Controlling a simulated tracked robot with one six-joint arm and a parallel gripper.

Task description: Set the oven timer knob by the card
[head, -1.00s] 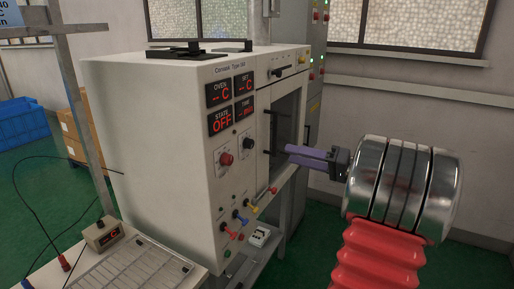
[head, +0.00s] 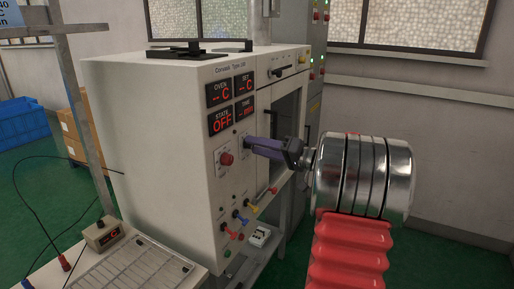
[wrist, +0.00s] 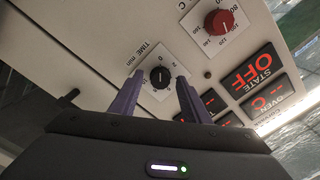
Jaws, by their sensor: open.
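The black timer knob (wrist: 160,77), on a white plate lettered "TIME min", shows in the wrist view. Its pointer setting is too small to read surely. My gripper (wrist: 159,77) is open, with one purple finger on each side of the knob; I cannot tell whether either touches it. In the head view my gripper (head: 248,143) reaches the oven (head: 150,140) front from the right, and its fingers hide the knob. The time display (head: 244,108) is lit, its digits unclear; the state display (head: 220,122) reads OFF. A pale blue card (head: 22,14) is cut off at top left, partly reading "40", "C".
A red knob (head: 226,159) sits left of my fingers; it also shows in the wrist view (wrist: 218,22). Several coloured plugs (head: 238,216) stick out lower on the panel.

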